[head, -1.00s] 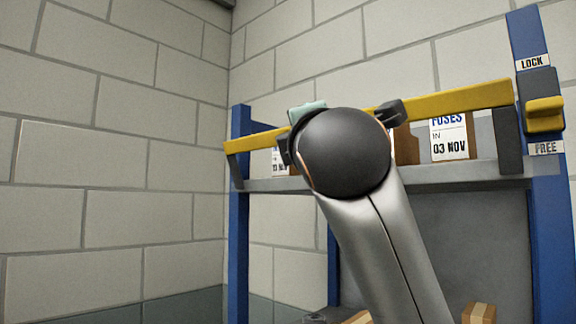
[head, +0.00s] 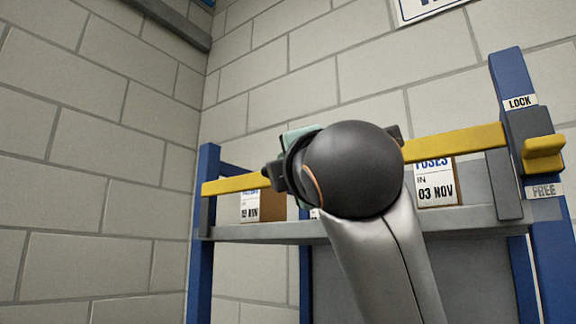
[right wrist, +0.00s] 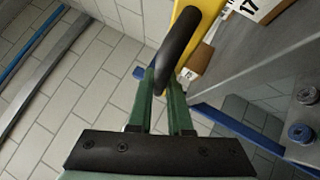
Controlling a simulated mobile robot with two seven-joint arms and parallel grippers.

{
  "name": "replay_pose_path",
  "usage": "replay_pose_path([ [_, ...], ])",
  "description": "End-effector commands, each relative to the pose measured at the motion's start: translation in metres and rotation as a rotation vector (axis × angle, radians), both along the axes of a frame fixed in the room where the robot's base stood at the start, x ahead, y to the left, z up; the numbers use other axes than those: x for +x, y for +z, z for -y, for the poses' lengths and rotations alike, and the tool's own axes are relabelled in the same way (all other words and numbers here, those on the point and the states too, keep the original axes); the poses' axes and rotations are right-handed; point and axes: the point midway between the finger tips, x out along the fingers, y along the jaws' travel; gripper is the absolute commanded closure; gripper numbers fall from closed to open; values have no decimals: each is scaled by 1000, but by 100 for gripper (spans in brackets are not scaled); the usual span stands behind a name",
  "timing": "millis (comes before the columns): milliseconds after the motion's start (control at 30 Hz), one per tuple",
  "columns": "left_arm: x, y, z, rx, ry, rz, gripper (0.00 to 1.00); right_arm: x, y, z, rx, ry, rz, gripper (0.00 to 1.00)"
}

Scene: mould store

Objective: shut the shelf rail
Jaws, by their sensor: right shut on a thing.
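The yellow shelf rail (head: 455,142) runs across the front of the blue-posted shelf, its right end against or very close to the latch housing. It also shows in the right wrist view (right wrist: 207,28). The yellow latch knob (head: 543,152) on the right post sits between the LOCK label (head: 520,102) and the FREE label (head: 543,191). My right gripper (right wrist: 163,82) is shut on the rail's black handle (right wrist: 180,48), its green fingers around the bar. In the head view my dark wrist hides the grip and the middle of the rail. My left gripper is not in view.
Boxes with FUSES labels (head: 436,185) stand on the grey shelf (head: 270,231) behind the rail; another box (head: 265,206) is at left. Blue posts (head: 203,250) bound the shelf. A block wall (head: 100,120) is on the left, and a sign hangs at upper right.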

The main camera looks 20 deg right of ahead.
Motion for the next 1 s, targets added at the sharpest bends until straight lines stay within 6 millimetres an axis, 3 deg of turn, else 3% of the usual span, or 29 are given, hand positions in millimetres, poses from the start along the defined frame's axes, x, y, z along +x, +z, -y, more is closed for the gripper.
replay_pose_path([
  [200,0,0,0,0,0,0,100,-1,3,1,1,-1,7,100],
  [233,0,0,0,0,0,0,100,-1,3,1,1,0,8,79],
  [467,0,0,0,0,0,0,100,0,2,1,1,-2,4,53],
  [867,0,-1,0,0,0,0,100,0,-1,2,3,-3,-2,53],
  [1000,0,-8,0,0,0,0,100,-13,-6,0,2,-2,3,53],
])
